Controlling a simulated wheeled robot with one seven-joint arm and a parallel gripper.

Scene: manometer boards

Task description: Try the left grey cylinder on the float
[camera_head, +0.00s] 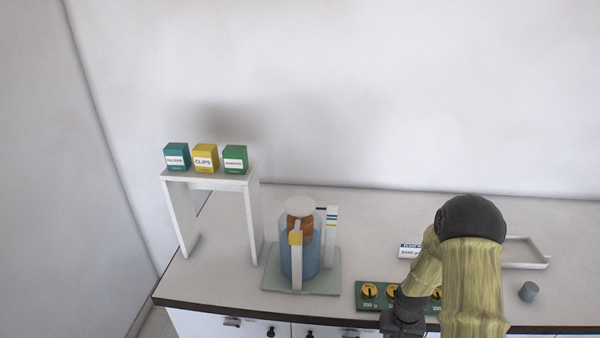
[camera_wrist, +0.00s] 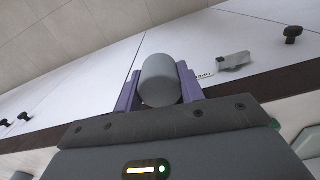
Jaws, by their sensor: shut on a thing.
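My gripper (camera_wrist: 160,88) is shut on a grey cylinder (camera_wrist: 158,72), held between its two purple fingers in the wrist view. In the head view my arm hides the fingertips and the held cylinder. The orange float (camera_head: 300,224) sits inside a clear vessel of blue liquid (camera_head: 311,258), with a pale disc (camera_head: 299,206) on top and nothing on the disc. The vessel stands on a grey-green base (camera_head: 325,281), left of my gripper. A second grey cylinder (camera_head: 528,291) stands on the counter at the right.
A green board (camera_head: 363,305) with yellow round pieces lies partly behind my arm. A card (camera_head: 409,252) and a white tray (camera_head: 543,264) lie further back. A white stand (camera_head: 250,215) with three boxes is at the left. Counter between vessel and card is clear.

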